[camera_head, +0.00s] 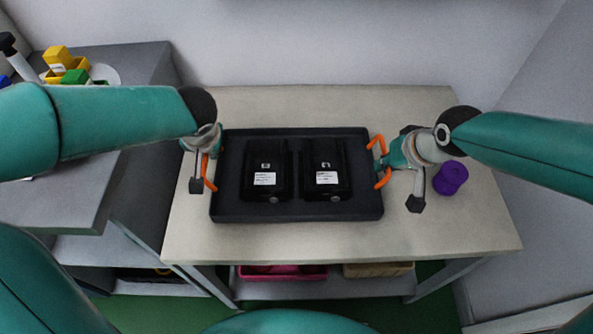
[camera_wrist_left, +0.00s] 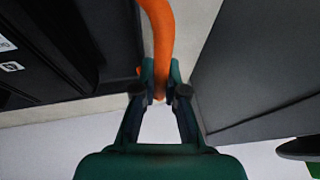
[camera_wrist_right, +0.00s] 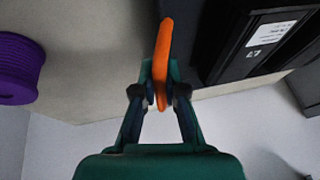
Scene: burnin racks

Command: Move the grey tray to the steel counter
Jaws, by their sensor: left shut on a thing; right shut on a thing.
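The tray (camera_head: 230,207) is dark grey, nearly black, with an orange handle at each end. It is level on or just above the beige table; I cannot tell if it touches. Two black devices with white labels (camera_head: 267,170) (camera_head: 325,168) lie in it. My left gripper (camera_head: 207,155) is shut on the left handle, which also shows in the left wrist view (camera_wrist_left: 160,40). My right gripper (camera_head: 384,163) is shut on the right handle, seen in the right wrist view (camera_wrist_right: 163,50). The grey steel counter (camera_head: 135,65) stands at the left.
A purple spool (camera_head: 450,178) stands on the beige table (camera_head: 420,230) right of the tray, near my right gripper. Yellow and green blocks (camera_head: 62,62) sit on the counter's back part. A pink bin (camera_head: 282,273) and a tan box (camera_head: 378,269) are on the shelf below.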

